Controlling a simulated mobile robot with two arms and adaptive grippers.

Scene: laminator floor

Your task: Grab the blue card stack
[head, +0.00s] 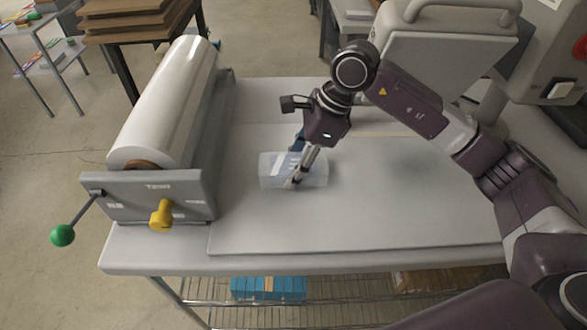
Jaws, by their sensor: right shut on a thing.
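A blue and white card stack (276,165) lies on the grey work table, in what looks like a clear, pale wrapping or tray. My right gripper (293,178) reaches down over it from the upper right. Its fingers are shut on the blue card stack near its middle and hide part of it. The stack appears to be at the table surface; I cannot tell whether it is lifted. My left gripper is not in view.
A laminator with a white roller (168,105), a yellow knob (161,214) and a green-ended lever (62,235) stands left of the stack. Blue boxes (268,288) sit on the wire shelf below. The table surface (400,200) right of the stack is clear.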

